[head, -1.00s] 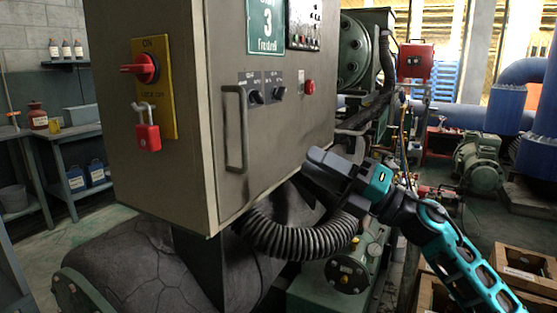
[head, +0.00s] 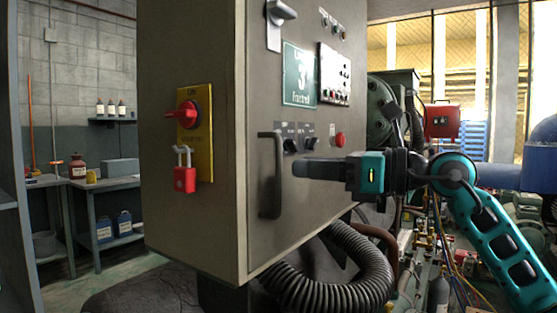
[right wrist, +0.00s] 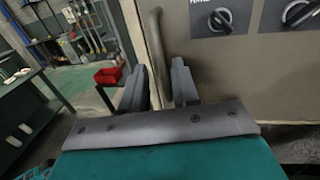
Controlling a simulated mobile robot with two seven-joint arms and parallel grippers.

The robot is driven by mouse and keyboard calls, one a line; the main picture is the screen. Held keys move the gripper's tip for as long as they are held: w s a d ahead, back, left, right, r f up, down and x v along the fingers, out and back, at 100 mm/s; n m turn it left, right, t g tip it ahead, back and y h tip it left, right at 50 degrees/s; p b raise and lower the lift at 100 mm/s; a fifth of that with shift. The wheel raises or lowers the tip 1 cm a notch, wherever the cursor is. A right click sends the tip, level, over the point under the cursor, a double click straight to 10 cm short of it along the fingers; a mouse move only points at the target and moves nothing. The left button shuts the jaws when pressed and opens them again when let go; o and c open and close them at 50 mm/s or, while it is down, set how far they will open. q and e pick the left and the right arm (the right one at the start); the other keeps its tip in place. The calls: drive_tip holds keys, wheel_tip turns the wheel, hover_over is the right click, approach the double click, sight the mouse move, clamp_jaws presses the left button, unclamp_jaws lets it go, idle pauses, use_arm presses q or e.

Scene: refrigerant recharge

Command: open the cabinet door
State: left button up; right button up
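The grey cabinet door (head: 300,225) is flush with the cabinet and looks closed. Its dark vertical bar handle (head: 264,178) is near the door's left edge. My right gripper (head: 299,168) is level with the handle, just to its right in the head view, with its fingers pointing left. In the right wrist view the gripper (right wrist: 159,80) is open, its two fingers apart. The handle (right wrist: 157,45) shows ahead, in line with the gap between them. I cannot tell whether they touch it. My left gripper is not in view.
A red rotary switch (head: 186,114) and red padlock (head: 184,178) are on the cabinet's side. Knobs (head: 290,145) and a red button (head: 340,139) sit right of the handle. A black corrugated hose (head: 335,275) curves below. Workbenches stand at the left.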

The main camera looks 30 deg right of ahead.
sight(278, 210)
drive_tip(key=shift+p+x, duration=1.05)
drive_tip(key=shift+x, duration=2)
clamp_jaws()
